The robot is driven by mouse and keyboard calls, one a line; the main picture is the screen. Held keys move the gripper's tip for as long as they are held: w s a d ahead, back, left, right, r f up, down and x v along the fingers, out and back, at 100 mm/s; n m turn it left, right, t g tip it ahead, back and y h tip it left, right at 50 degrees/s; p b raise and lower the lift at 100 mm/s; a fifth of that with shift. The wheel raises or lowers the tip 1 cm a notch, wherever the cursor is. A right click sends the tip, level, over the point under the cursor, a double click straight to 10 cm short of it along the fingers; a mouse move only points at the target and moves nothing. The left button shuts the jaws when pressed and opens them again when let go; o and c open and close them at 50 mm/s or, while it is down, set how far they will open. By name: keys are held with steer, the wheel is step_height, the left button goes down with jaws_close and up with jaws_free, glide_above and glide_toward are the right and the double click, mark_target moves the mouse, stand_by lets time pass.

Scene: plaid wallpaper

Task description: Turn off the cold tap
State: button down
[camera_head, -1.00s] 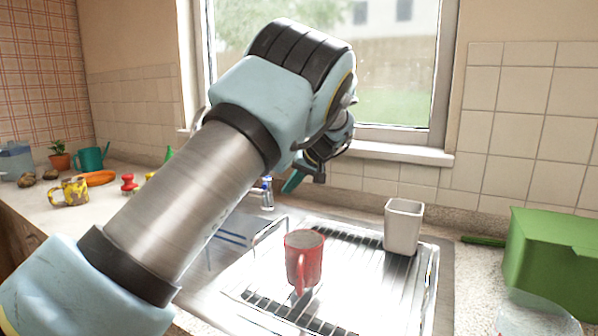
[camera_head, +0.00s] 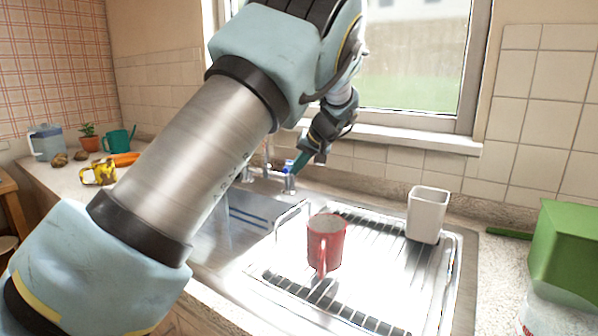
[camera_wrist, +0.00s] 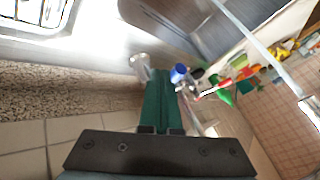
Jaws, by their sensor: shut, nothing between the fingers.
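The cold tap is the small chrome tap with a blue top (camera_head: 289,168) at the back of the sink. In the wrist view its blue cap (camera_wrist: 179,73) shows just right of my fingertips. My gripper (camera_head: 299,169) points down and is shut, with its teal fingers pressed together and nothing between them. In the wrist view the fingers (camera_wrist: 160,80) reach up beside the tap. I cannot tell whether they touch it. The spout (camera_head: 267,155) is partly hidden behind my arm.
A red mug (camera_head: 326,245) stands on the drying rack (camera_head: 385,303), with a white cup (camera_head: 427,215) behind it. A green box (camera_head: 565,250) is at the right. The window sill (camera_head: 410,138) and tiled wall are close behind the tap. The sink basin (camera_head: 245,215) looks empty.

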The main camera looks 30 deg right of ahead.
steer(key=b, duration=0.1)
steer(key=a+m+h, duration=0.1)
steer(key=a+m+b, duration=0.1)
steer(key=shift+w+f+b, duration=0.25)
steer(key=shift+w+b, duration=0.05)
steer(key=shift+w, duration=0.1)
steer(key=shift+w+a+r+m+h+b, duration=0.15)
steer(key=shift+w+a+m+h+b, duration=0.3)
steer(key=shift+a+m+h, duration=0.15)
steer(key=shift+w+a+r+m+h+b, duration=0.1)
steer(key=shift+w+a+m+h+b, duration=0.35)
steer(key=shift+a, duration=0.25)
steer(key=shift+f, duration=0.1)
